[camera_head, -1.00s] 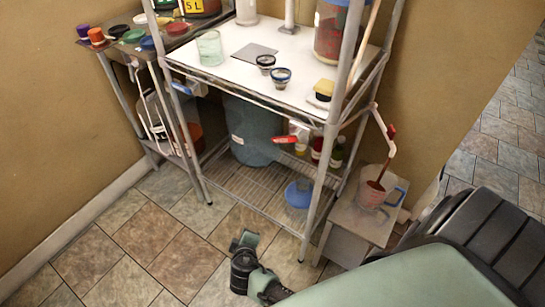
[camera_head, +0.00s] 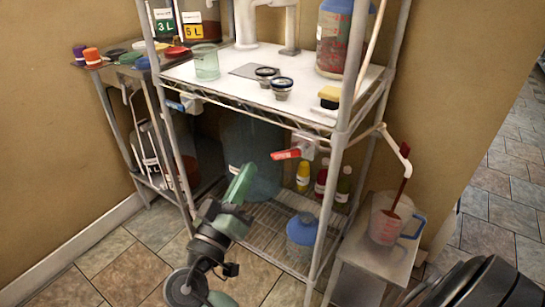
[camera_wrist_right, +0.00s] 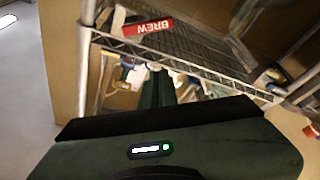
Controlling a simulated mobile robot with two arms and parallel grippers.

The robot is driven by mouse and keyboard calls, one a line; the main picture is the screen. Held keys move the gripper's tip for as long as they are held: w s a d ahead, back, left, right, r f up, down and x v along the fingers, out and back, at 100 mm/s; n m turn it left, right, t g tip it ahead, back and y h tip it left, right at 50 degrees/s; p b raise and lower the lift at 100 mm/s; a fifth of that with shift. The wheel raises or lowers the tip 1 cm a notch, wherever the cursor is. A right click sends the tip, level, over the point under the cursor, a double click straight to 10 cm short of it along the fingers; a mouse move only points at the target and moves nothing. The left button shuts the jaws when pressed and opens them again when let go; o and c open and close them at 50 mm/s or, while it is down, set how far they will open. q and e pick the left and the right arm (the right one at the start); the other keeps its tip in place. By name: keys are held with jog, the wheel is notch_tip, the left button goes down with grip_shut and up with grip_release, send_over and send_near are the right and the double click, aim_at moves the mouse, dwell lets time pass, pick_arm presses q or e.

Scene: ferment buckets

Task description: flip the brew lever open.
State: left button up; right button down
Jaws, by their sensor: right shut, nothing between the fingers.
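The brew lever (camera_head: 285,154) is a red handle on a white valve (camera_head: 304,145) below the front edge of the white shelf top. It points left in the head view. In the right wrist view the red lever (camera_wrist_right: 148,27) shows near the top, its word BREW upside down. My right gripper (camera_head: 243,172) is shut and empty, below and left of the lever and apart from it. Its green fingers (camera_wrist_right: 157,85) also show in the right wrist view, below the lever. My left gripper is not in view.
A metal rack post (camera_head: 330,190) stands right of the lever. A large blue-grey bucket (camera_head: 252,150) is behind my gripper. Several bottles (camera_head: 321,182) and a blue-lidded jar (camera_head: 302,229) stand on the lower wire shelf. A blue lever (camera_head: 177,106) is at the left.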

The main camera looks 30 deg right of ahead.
aim_at(273, 155)
jog(key=shift+w+d, duration=0.1)
